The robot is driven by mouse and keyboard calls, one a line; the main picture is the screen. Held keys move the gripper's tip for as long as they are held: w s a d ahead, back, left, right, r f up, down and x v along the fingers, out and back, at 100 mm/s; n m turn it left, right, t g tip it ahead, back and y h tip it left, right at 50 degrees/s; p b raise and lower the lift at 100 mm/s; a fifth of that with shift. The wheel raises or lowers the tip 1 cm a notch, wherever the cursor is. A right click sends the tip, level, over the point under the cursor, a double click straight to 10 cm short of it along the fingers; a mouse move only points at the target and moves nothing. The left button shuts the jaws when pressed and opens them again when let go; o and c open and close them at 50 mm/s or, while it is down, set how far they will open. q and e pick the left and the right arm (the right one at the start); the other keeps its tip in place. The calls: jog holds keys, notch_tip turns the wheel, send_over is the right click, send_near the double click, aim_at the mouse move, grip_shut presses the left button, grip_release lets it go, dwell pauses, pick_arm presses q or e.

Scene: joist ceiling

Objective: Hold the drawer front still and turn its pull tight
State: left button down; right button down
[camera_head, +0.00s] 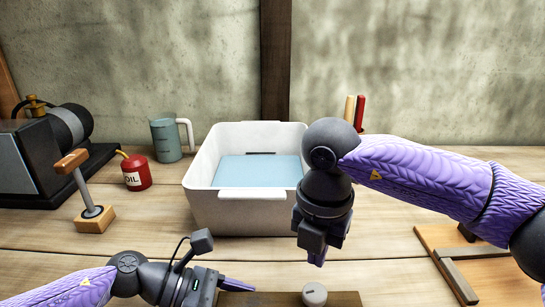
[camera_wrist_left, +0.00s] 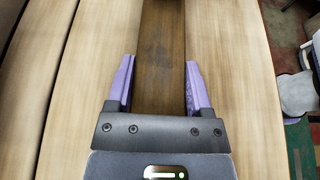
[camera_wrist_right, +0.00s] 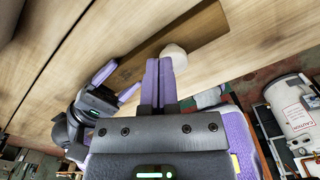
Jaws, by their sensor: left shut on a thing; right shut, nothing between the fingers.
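The drawer front (camera_head: 270,299) is a dark brown board on the bench at the bottom of the head view. Its pull (camera_head: 315,294) is a round, pale knob, also seen in the right wrist view (camera_wrist_right: 173,54). My left gripper (camera_head: 240,287) is shut on the board's left end; in the left wrist view the board (camera_wrist_left: 162,60) lies between its two purple fingers. My right gripper (camera_head: 317,261) points down above and behind the pull, its fingers (camera_wrist_right: 160,75) together and empty. In the right wrist view the fingertips overlap the pull's lower edge; I cannot tell whether they touch.
A white bin (camera_head: 245,212) with a blue interior bottom stands behind the grippers. A red oil can (camera_head: 136,172), a blue-grey mug (camera_head: 166,138), a wooden-handled tool (camera_head: 85,195) and a dark machine (camera_head: 35,160) are on the left. A wooden board (camera_head: 480,262) lies at right.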

aim_at(314, 297)
jog(key=shift+f, duration=1.65)
jog(key=shift+s, duration=0.25)
jog(key=shift+s+d, duration=0.1)
jog(key=shift+d, duration=0.2)
jog(key=shift+s+d, duration=0.1)
jog(key=shift+d, duration=0.05)
jog(key=shift+s+d, duration=0.35)
jog(key=shift+d, duration=0.1)
